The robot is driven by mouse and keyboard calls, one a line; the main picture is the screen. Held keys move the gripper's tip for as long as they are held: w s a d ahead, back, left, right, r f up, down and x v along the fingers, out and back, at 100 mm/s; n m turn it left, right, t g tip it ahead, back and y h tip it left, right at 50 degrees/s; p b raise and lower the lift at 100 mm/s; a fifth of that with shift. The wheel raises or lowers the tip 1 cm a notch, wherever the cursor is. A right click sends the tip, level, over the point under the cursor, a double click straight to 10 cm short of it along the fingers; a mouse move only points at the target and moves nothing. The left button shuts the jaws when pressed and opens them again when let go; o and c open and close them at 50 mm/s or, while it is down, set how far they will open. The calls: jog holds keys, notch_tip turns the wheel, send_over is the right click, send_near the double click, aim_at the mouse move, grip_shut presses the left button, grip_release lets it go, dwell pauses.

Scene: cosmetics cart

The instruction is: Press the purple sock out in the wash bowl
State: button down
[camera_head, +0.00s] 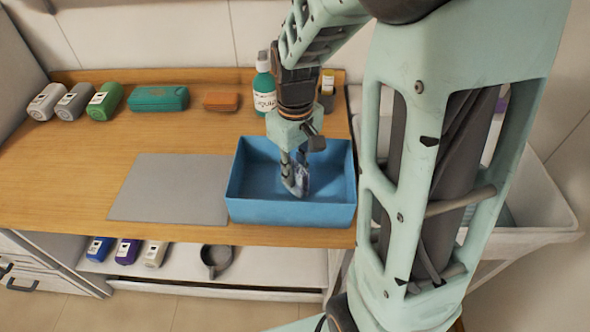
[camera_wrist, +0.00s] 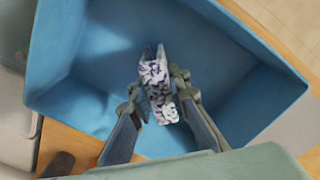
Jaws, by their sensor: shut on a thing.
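The wash bowl is a blue rectangular tub (camera_head: 290,213) near the right end of the wooden counter. It fills most of the wrist view (camera_wrist: 85,50). My gripper (camera_head: 297,184) points down inside it. In the wrist view my gripper (camera_wrist: 160,92) is shut on a small white cloth with purple pattern, the purple sock (camera_wrist: 155,75), pinched between the fingertips. In the head view the sock (camera_head: 302,172) is mostly covered by the fingers. I cannot tell whether it touches the bowl's floor. No water can be made out.
A grey mat (camera_head: 170,188) lies left of the bowl. A teal bottle (camera_head: 264,88) stands behind it. A green case (camera_head: 158,98), an orange block (camera_head: 221,101) and labelled rolls (camera_head: 104,101) line the back. A dark pan (camera_head: 216,259) sits on the lower shelf.

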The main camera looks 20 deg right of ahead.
jog(key=shift+f+b, duration=0.5)
jog(key=shift+f, duration=0.1)
dwell(0.6)
jog(key=shift+s+f, duration=0.1)
jog(key=shift+s, duration=0.05)
dwell(2.1)
dwell(2.2)
notch_tip(320, 180, up, 15)
jog(key=p, duration=1.2)
